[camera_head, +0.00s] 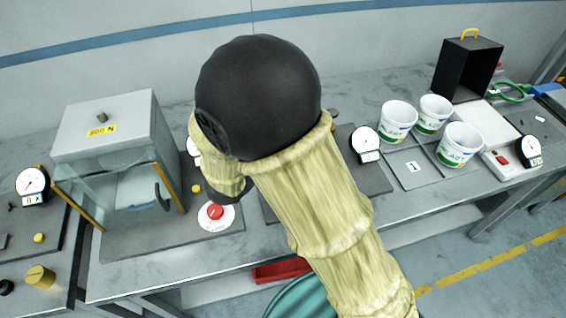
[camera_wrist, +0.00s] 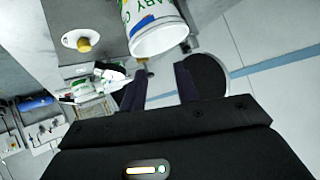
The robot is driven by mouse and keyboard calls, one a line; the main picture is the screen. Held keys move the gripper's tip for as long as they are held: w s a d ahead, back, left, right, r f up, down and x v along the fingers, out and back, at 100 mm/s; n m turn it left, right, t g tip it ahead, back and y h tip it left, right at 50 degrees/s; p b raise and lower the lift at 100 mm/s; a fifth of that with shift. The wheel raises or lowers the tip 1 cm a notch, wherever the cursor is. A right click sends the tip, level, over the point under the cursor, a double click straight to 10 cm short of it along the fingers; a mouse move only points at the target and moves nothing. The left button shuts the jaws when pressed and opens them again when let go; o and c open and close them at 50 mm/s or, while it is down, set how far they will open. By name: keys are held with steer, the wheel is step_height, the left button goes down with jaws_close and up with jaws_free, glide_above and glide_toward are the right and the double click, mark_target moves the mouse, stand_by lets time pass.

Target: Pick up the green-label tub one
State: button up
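Three white open tubs stand at the right in the head view: a left tub (camera_head: 398,121) with blue and green on its label, a back tub (camera_head: 434,114) and a front tub (camera_head: 460,145), both with green on their labels. In the wrist view a white tub (camera_wrist: 158,36) with green lettering and a blue band is close, above the fingers in the picture. I cannot tell which tub this is. My gripper (camera_wrist: 160,85) is open, with nothing visible between its fingers. In the head view my arm hides it.
A glass-fronted cabinet (camera_head: 105,130) stands at the left of the bench. A red button (camera_head: 215,211) sits near the bench's front edge. Dial gauges, including one (camera_head: 365,140) beside the tubs, and a black open box (camera_head: 466,68) behind them stand close.

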steer(key=s+a+f+m+h, duration=0.1)
steer(key=s+h, duration=0.3)
steer(key=s, duration=0.2)
steer(key=shift+s+m+t+b, duration=0.15)
steer(key=shift+m+t+b, duration=0.15)
steer(key=shift+b, duration=0.05)
steer(key=shift+a, duration=0.1)
steer(key=p+x, duration=0.2)
steer(key=x, duration=1)
steer(key=shift+p+x, duration=1.2)
steer(key=shift+x, duration=1.6)
steer(key=shift+a, duration=0.1)
